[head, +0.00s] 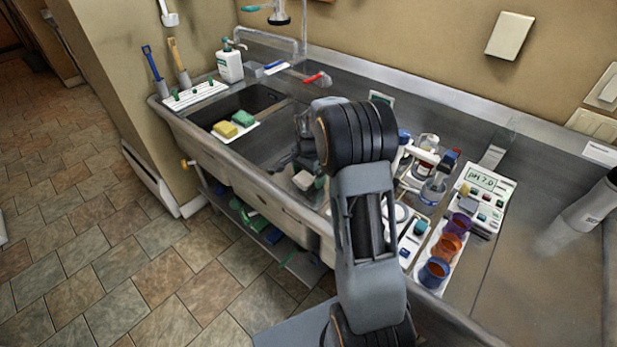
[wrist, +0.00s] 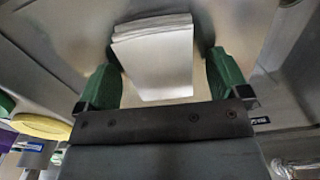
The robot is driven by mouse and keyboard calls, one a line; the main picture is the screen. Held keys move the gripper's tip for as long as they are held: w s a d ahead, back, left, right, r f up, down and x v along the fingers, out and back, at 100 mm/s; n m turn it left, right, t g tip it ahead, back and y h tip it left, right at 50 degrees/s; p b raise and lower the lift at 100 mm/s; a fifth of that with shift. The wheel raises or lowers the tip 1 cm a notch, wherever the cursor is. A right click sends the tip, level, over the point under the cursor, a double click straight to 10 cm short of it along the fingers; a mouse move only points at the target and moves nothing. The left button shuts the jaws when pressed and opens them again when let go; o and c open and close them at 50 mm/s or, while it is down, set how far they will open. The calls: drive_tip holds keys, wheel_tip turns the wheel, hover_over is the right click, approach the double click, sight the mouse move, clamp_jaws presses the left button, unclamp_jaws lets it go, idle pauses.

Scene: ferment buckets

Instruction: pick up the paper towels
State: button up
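The paper towels (wrist: 155,62) are a white folded stack, seen in the wrist view on a grey metal surface. My gripper (wrist: 162,80) is open, with one green finger on each side of the near part of the stack. A gap shows between the stack and the right finger; the left finger is close to it, and I cannot tell whether they touch. In the head view my arm hides most of my gripper. A small pale block (head: 304,180) shows beside it there; I cannot tell whether it is the towels.
Yellow and green sponges (head: 233,123) lie at the sink's edge (head: 262,181). A soap bottle (head: 230,64) stands behind. To the right of my arm are coloured cups (head: 446,246), a pH meter (head: 481,192) and bottles. The counter at far right (head: 535,270) is mostly bare.

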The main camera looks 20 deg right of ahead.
sight(309, 176)
drive_tip(key=c, duration=1)
drive_tip(key=shift+o, duration=0.2)
drive_tip(key=shift+r, duration=0.1)
drive_tip(key=shift+r, duration=0.2)
drive_tip(key=r, duration=0.3)
drive_tip(key=shift+s+r, duration=0.1)
drive_tip(key=shift+s, duration=0.1)
drive_tip(key=s+r+b, duration=0.1)
drive_tip(key=s+r, duration=0.3)
drive_tip(key=s, duration=0.2)
drive_tip(key=s+d+r+b, duration=0.1)
drive_tip(key=s+r, duration=0.4)
drive_tip(key=s, duration=0.2)
drive_tip(key=shift+s+r+b, duration=0.15)
drive_tip(key=shift+s+b, duration=0.15)
drive_tip(key=shift+b, duration=0.1)
drive_tip(key=shift+d, duration=0.1)
